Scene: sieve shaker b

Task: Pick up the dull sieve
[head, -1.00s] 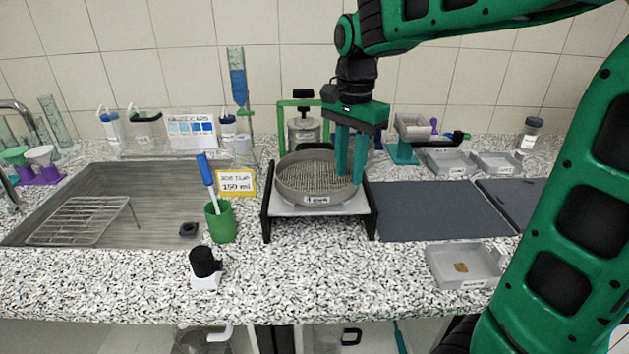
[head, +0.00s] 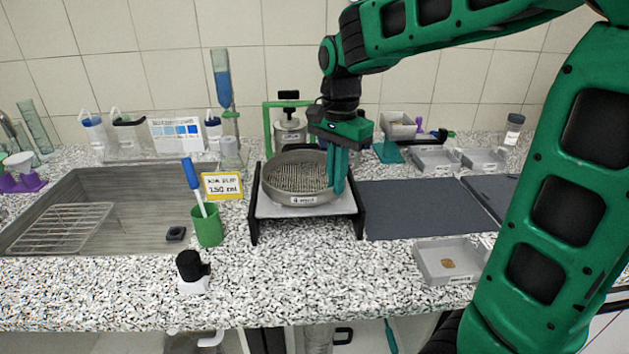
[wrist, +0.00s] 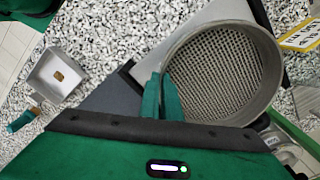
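The dull sieve (head: 298,181) is a round grey pan with a coarse mesh floor and a small white label on its front. It sits on a pale plate in a black-sided stand (head: 254,215). My gripper (head: 337,188) points down at the sieve's right side, its two teal fingers close together. In the wrist view, the fingers (wrist: 162,98) straddle the wall of the sieve (wrist: 222,75), one inside and one outside, and look shut on it. The exact contact on the wall is partly hidden by the fingers.
A dark mat (head: 410,208) lies right of the stand, and a grey tray (head: 448,262) with a brown piece is in front of it. A green cup (head: 207,226) and yellow sign (head: 222,186) stand left. A green-framed device (head: 290,128) stands behind.

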